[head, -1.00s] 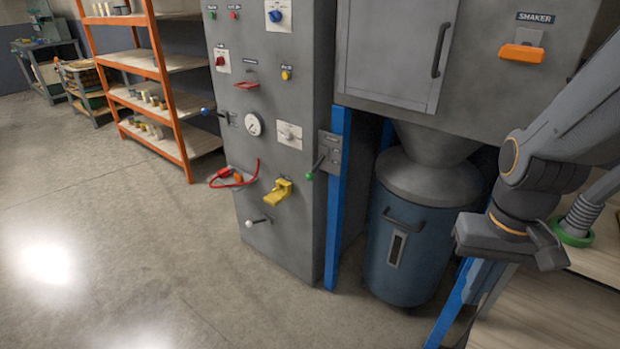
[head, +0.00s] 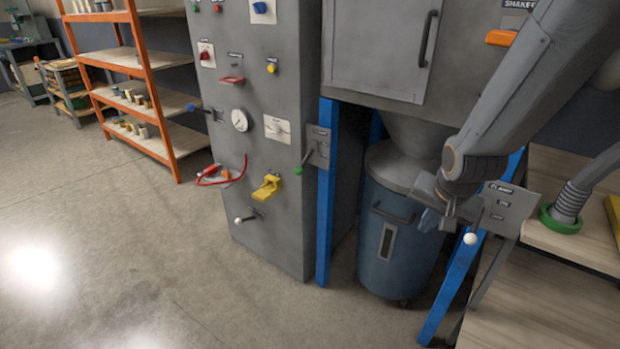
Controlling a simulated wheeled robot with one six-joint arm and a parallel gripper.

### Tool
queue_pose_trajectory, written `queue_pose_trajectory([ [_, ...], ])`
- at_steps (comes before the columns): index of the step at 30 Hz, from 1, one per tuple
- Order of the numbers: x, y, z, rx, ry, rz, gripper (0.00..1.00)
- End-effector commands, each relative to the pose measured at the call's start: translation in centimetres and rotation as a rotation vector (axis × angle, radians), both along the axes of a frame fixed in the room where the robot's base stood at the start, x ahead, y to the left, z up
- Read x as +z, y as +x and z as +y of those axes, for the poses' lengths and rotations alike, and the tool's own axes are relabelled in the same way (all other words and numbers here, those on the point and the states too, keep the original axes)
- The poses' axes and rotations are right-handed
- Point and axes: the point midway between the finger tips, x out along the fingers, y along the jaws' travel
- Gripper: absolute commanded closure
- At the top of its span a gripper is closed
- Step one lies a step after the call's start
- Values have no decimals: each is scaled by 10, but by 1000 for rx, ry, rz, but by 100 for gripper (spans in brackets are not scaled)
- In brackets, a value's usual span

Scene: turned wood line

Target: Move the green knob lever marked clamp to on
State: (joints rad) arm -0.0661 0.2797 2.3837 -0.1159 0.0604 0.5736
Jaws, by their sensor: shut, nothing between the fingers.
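The plate's label is too small to read. My gripper (head: 438,219) is shut and empty, pointing down in front of the blue drum, well to the right of the green knob lever and apart from it.
A white knob lever (head: 470,238) on a grey plate is close to the right of my gripper. The blue drum (head: 392,250) stands between my gripper and the cabinet (head: 265,200). The cabinet also carries a blue knob lever (head: 191,107) and another white knob lever (head: 238,220). Floor at left is clear.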

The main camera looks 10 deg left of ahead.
Motion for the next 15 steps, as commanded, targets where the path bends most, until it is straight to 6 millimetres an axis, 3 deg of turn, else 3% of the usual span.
queue_pose_trajectory([
  [1,-11,23,9,-36,35,-48,100],
  [6,-30,94,45,-164,211,-217,100],
  [9,-40,129,70,-227,343,-299,100],
  [15,-59,182,127,-326,662,-404,100],
])
